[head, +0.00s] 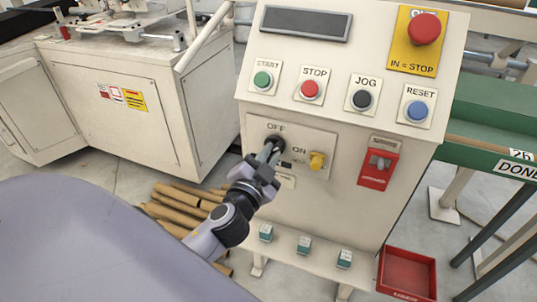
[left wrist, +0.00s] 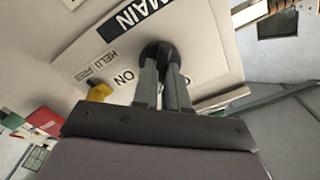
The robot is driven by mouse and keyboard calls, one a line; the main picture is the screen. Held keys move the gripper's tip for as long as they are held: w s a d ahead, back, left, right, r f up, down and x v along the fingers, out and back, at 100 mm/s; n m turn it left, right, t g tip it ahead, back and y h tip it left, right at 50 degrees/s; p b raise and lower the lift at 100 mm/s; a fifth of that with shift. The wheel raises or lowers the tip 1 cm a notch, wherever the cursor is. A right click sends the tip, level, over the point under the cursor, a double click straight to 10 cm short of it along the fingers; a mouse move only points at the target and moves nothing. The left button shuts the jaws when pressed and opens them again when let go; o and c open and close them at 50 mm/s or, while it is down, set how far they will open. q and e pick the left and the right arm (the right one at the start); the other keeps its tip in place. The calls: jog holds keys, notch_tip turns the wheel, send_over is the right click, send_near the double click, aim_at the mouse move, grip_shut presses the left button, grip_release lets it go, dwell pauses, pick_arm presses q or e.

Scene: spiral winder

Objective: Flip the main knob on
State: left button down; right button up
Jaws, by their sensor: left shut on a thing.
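The main knob (head: 276,141) is a round black knob on the cream switch plate (head: 325,140) of the control cabinet. OFF is printed above it and ON to its right. My left gripper (head: 268,153) reaches it from below left and is shut on it. In the left wrist view both fingers of the left gripper (left wrist: 162,85) meet the black knob (left wrist: 160,52), beside the MAIN label (left wrist: 135,15). The fingers partly cover the knob, and I cannot tell which way it points. My right gripper is not in view.
A yellow part (head: 317,160) sticks out near ON. Above are START, STOP, JOG and RESET buttons and a red emergency stop (head: 425,28). A red switch (head: 378,163) is at right. Cardboard tubes (head: 180,205) lie on the floor at left; a red bin (head: 407,273) stands below right.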

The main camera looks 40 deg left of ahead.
pick_arm(q)
jog(key=m+p, duration=0.2)
jog(key=m, duration=0.7)
jog(key=shift+m+p, duration=0.35)
jog(key=shift+m, duration=0.05)
jog(key=shift+f, duration=0.1)
dwell(0.3)
jog(key=c, duration=1.2)
grip_release()
jog(key=shift+o, duration=0.2)
